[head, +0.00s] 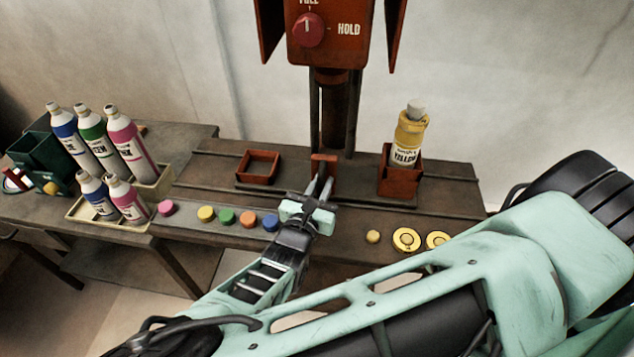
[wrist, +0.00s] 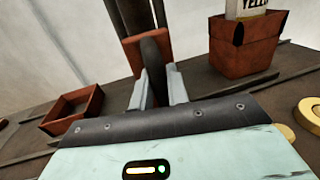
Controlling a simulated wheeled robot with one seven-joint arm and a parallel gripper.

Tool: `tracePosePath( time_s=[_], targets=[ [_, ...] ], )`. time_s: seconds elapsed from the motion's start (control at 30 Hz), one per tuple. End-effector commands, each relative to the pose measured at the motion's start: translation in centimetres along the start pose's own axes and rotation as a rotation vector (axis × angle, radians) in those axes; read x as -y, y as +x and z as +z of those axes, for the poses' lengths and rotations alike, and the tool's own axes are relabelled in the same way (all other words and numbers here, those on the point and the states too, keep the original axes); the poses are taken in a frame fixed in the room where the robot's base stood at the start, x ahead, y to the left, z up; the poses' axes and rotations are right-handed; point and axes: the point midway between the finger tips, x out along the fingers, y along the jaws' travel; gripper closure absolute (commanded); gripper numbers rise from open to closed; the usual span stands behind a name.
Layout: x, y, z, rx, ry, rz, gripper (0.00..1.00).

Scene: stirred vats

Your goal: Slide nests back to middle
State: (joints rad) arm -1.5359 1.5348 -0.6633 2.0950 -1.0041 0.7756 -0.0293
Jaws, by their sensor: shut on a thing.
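One red nest (head: 258,166) is an empty open tray on the bench's left side; it also shows in the wrist view (wrist: 72,109). Another red nest (head: 399,180) on the right holds a yellow bottle (head: 408,138) standing upright; this nest is at upper right in the wrist view (wrist: 246,55). My gripper (head: 320,186) is between the nests, in front of the column. Its fingers (wrist: 157,92) are shut on a dark upright handle (wrist: 152,65). A red upright plate (head: 324,162) stands just behind the handle. My fingers hide the handle's lower part.
A red dial box (head: 336,40) hangs on the column above. Several coloured caps (head: 227,216) line the bench's front left; yellow discs (head: 406,239) lie at front right. Several bottles (head: 130,148) stand in a crate (head: 158,186) at far left. Rails run along the bench.

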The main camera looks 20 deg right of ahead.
Motion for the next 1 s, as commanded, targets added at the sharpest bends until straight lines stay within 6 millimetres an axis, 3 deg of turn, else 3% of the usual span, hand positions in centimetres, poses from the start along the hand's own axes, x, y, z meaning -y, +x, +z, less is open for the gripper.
tracePosePath(
  time_s=[0.5,0.53,0.6,1.0],
  targets=[
    [0.15,-0.04,-0.06,-0.002,0.001,0.002,1.0],
    [0.16,-0.04,-0.06,-0.002,0.001,0.002,0.78],
    [0.15,-0.04,-0.05,-0.002,0.001,0.002,0.64],
    [0.11,0.0,0.0,-0.001,0.001,0.0,0.64]
  ],
)
